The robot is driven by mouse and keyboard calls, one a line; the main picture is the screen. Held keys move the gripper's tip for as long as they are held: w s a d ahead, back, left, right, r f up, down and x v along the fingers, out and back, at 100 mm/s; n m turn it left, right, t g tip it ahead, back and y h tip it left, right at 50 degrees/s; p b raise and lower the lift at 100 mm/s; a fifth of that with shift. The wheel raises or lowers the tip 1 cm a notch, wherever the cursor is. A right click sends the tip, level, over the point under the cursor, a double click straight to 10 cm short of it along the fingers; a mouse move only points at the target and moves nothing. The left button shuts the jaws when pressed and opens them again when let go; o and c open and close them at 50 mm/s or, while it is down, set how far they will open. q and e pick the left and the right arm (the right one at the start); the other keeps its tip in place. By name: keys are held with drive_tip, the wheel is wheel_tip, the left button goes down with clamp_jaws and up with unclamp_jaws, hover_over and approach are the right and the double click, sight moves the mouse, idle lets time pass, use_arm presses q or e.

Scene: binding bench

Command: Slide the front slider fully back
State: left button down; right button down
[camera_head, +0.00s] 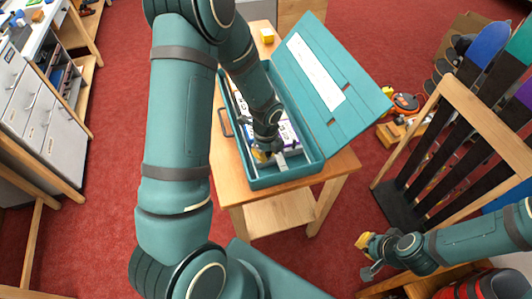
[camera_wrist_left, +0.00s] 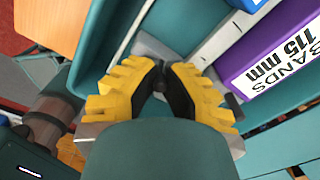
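The teal case (camera_head: 313,166) stands open on the wooden table, its lid tilted back to the right. My left gripper (camera_head: 262,152) reaches down inside its near end. A light grey piece (camera_head: 281,161), which looks like the front slider, lies right beside the fingers; grey parts also show beyond the fingertips in the left wrist view (camera_wrist_left: 150,45). There my left gripper (camera_wrist_left: 164,75) has its yellow fingers drawn close together around a small dark knob, mostly hidden by the fingers. My right gripper (camera_head: 366,256) is open and empty, low at the right, away from the case.
A purple and white box labelled 115 mm (camera_wrist_left: 270,50) lies in the case close beside the left fingers. The open lid (camera_head: 330,85) rises on the right. A slatted wooden rack (camera_head: 455,150) stands near my right arm.

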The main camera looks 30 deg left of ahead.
sight(269, 164)
use_arm(q)
drive_tip(key=shift+s+d+b, duration=0.6)
drive_tip(key=shift+s+d, duration=0.6)
drive_tip(key=shift+d, duration=0.25)
drive_tip(key=c, duration=1)
unclamp_jaws()
drive_tip(key=shift+a, duration=0.1)
